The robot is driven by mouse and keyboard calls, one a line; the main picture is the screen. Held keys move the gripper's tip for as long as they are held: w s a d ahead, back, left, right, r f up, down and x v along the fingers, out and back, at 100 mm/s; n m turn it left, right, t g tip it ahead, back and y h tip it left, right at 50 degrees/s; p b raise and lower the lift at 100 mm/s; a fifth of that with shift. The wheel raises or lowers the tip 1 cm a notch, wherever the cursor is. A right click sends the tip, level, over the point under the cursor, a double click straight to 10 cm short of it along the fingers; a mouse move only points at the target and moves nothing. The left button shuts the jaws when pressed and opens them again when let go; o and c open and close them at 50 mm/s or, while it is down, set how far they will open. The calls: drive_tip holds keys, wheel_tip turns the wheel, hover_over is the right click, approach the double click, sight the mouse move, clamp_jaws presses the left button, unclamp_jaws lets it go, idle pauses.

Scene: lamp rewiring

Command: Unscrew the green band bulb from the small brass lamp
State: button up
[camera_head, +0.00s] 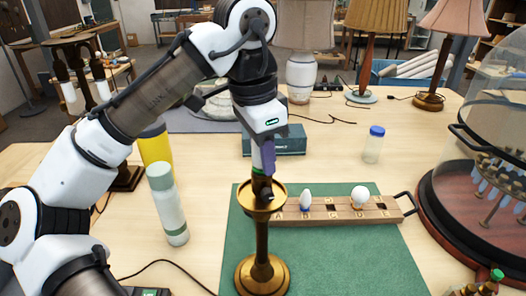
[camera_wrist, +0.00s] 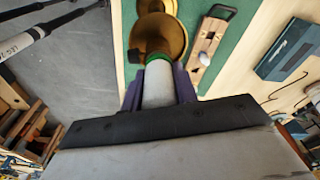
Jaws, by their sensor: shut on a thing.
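The small brass lamp (camera_head: 262,245) stands upright on the green mat (camera_head: 350,262), with a round dish near its top. My gripper (camera_head: 264,160) is above it, pointing down, with purple fingers. The white green band bulb (camera_wrist: 158,88) is between the fingers in the wrist view, and they are shut on it. Its green band (camera_wrist: 158,58) is at the lamp's dark socket (camera_wrist: 155,38). I cannot tell how far the base is in the socket.
A wooden rack (camera_head: 332,206) right of the lamp holds a blue band bulb (camera_head: 305,199) and a round white bulb (camera_head: 360,195). A pale bottle (camera_head: 168,205) and a yellow one (camera_head: 155,150) stand left. A glass dome (camera_head: 495,100) is at right.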

drive_tip(key=n, duration=0.3)
drive_tip(key=shift+n, duration=0.4)
drive_tip(key=shift+n+t, duration=0.3)
drive_tip(key=shift+n, duration=0.9)
drive_tip(key=n+y, duration=0.1)
drive_tip(key=n, duration=0.4)
drive_tip(key=shift+a, duration=0.1)
drive_tip(key=n, duration=0.5)
drive_tip(key=shift+r+y, duration=0.1)
drive_tip(key=shift+y, duration=0.2)
drive_tip(key=n, duration=0.3)
